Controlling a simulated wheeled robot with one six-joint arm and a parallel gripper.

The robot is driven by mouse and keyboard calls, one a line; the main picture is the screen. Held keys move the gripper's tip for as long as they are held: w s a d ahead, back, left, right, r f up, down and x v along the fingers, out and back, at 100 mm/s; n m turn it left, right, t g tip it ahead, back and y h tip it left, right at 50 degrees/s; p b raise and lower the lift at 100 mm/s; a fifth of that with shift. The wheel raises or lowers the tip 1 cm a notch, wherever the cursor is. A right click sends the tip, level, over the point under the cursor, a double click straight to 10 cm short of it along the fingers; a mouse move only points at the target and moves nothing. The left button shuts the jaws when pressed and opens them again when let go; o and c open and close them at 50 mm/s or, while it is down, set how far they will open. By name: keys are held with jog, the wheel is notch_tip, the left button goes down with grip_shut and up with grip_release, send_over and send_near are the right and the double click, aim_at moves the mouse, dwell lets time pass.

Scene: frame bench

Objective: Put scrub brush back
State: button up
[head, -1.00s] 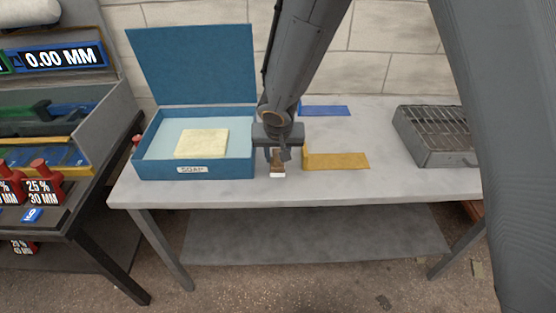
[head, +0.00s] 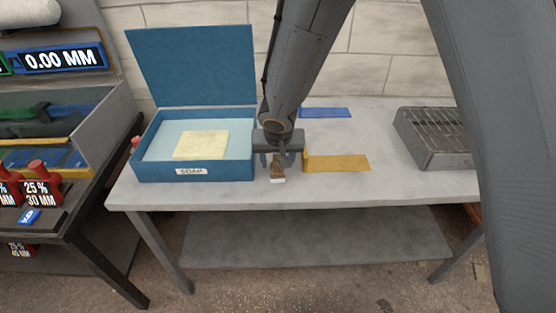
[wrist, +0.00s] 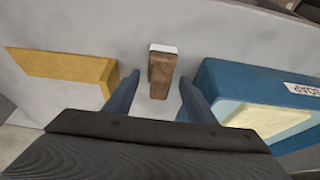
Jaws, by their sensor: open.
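The scrub brush (head: 278,174), a small brown wooden block with a white end, stands on the grey bench just right of the blue soap box. My gripper (head: 277,160) is open directly over it in the head view. In the wrist view the brush (wrist: 162,70) shows between and just beyond the two fingertips of my gripper (wrist: 158,92), with clear gaps at both sides. The far part of the brush is hidden by my gripper in the head view.
The blue box (head: 150,170) labelled SOAP, lid open, holds a pale yellow block (head: 202,144). A yellow bracket (head: 338,162) stands close at the right of my gripper. A blue strip (head: 326,112) lies behind, and a metal grill tray (head: 432,150) stands farther right. The bench (head: 400,188) front is clear.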

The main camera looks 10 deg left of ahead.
jog(key=shift+r+p, duration=0.2)
jog(key=shift+p, duration=0.1)
jog(key=v, duration=1.2)
jog(key=s+d+m+g+h, duration=0.1)
jog(key=s+d+m, duration=0.15)
jog(key=d, duration=1.65)
jog(key=s+d+g, duration=0.2)
jog(key=s+d, duration=0.7)
jog(key=d, duration=0.3)
jog(key=shift+f, duration=0.3)
